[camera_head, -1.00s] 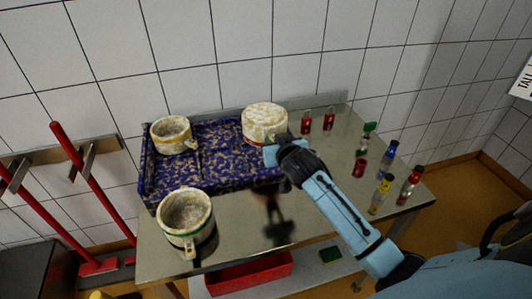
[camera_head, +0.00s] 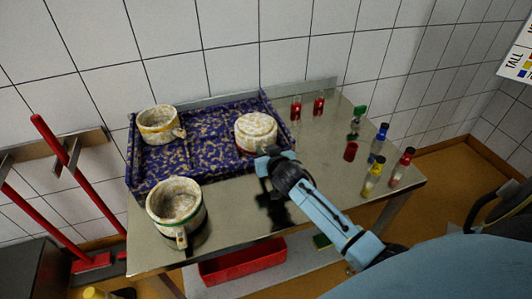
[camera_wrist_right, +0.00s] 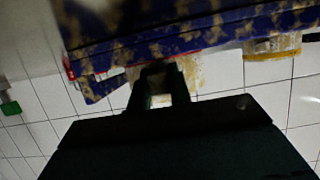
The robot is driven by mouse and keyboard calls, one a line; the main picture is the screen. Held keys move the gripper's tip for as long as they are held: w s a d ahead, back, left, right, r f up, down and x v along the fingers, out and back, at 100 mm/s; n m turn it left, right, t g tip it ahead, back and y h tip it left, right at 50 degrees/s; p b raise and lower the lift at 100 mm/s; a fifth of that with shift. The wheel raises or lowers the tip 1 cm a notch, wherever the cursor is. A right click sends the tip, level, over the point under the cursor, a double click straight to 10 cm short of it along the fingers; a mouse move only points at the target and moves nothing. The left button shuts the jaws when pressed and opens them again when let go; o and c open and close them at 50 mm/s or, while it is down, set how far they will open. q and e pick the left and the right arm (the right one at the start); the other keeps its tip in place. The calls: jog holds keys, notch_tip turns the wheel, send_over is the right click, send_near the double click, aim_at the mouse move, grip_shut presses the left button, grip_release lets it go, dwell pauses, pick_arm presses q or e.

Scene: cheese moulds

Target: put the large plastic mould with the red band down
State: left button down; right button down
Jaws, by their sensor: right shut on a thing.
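The large pale, stained mould with the red band (camera_head: 256,130) is at the right end of the blue tray in the head view. Its top looks closed rather than hollow. My right gripper (camera_head: 268,160) is shut on its near side, at the tray's front rim. In the right wrist view, the right gripper (camera_wrist_right: 160,78) is in front of the mould's pale wall (camera_wrist_right: 189,71), which the tray's edge partly hides. I cannot tell whether the mould's base touches the tray floor. My left gripper is not in view.
The blue-and-gold patterned tray (camera_head: 200,158) stands on a steel table (camera_head: 235,222). A yellow-banded mould (camera_head: 158,125) is at its back left. A green-banded mould (camera_head: 178,204) stands on the table in front.

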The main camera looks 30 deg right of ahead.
jog(key=shift+f, duration=0.15)
jog(key=c, duration=1.3)
grip_release()
jog(key=shift+s+r, duration=0.15)
jog(key=shift+r, duration=0.15)
jog(key=p+v, duration=0.1)
jog(key=v, duration=1)
jog(key=shift+s+a+p, duration=0.1)
jog(key=shift+s+p, duration=0.25)
jog(key=shift+s, duration=0.05)
